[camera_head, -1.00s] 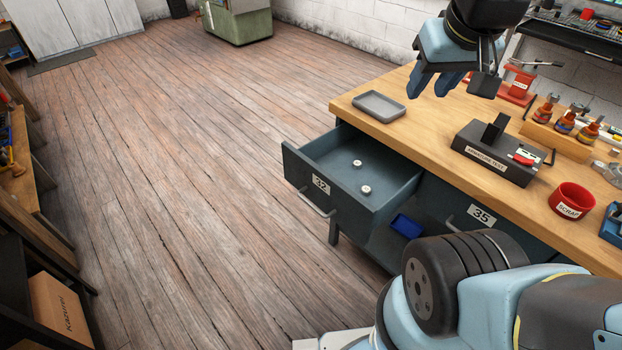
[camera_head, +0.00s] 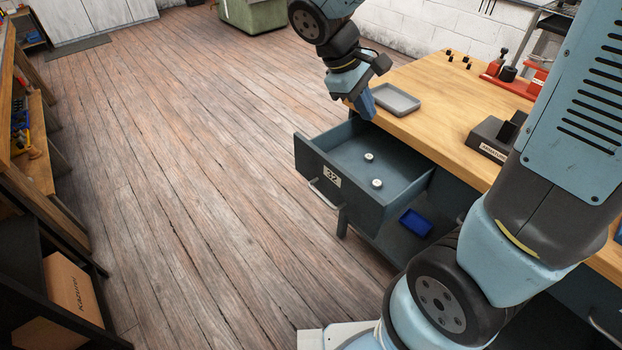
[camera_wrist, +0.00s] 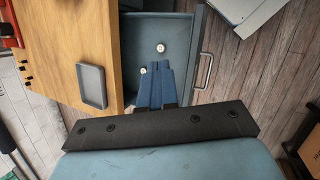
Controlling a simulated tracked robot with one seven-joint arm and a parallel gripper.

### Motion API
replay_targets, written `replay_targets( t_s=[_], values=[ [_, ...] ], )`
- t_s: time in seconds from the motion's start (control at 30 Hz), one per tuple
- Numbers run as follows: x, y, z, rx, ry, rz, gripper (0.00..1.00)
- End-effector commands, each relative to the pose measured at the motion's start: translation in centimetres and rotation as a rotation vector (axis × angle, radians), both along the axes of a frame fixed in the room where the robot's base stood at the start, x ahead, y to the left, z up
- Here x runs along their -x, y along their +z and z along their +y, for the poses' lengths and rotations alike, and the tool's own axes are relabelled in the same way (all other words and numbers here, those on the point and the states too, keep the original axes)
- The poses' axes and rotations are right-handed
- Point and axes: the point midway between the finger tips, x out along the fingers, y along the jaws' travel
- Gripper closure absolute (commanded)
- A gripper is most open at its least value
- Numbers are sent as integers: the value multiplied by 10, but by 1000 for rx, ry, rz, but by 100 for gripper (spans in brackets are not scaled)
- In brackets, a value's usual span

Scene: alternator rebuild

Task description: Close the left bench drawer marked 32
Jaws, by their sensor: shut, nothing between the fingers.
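The drawer marked 32 (camera_head: 322,181) stands pulled out from the left end of the bench. Its bar handle (camera_head: 325,196) is on the dark front panel, and two small round pale parts (camera_head: 373,170) lie inside on its floor. The drawer also shows in the wrist view (camera_wrist: 182,30), with its handle (camera_wrist: 205,70) at the right. My gripper (camera_head: 365,106) is shut and empty, its blue fingers pointing down above the far side of the drawer, close to the bench's corner. In the wrist view the fingertips (camera_wrist: 156,66) overlap the drawer's interior; the height gap is unclear.
A grey tray (camera_head: 393,101) sits on the wooden bench top (camera_head: 440,110) near the drawer. A black tester (camera_head: 492,140) and red tools (camera_head: 510,82) stand further right. A blue bin (camera_head: 415,222) is below the drawer. The floor (camera_head: 200,180) in front is clear.

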Motion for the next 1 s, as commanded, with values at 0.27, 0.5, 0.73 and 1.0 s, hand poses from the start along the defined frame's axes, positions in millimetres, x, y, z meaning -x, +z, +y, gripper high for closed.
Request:
replay_targets(
  t_s=[0.27,0.5,0.73,1.0],
  values=[
    [-18,-47,45,199,226,124,100],
    [-25,-91,85,376,425,208,100],
    [-25,-137,127,548,617,271,100],
    [-13,-197,175,753,848,323,100]
  ],
)
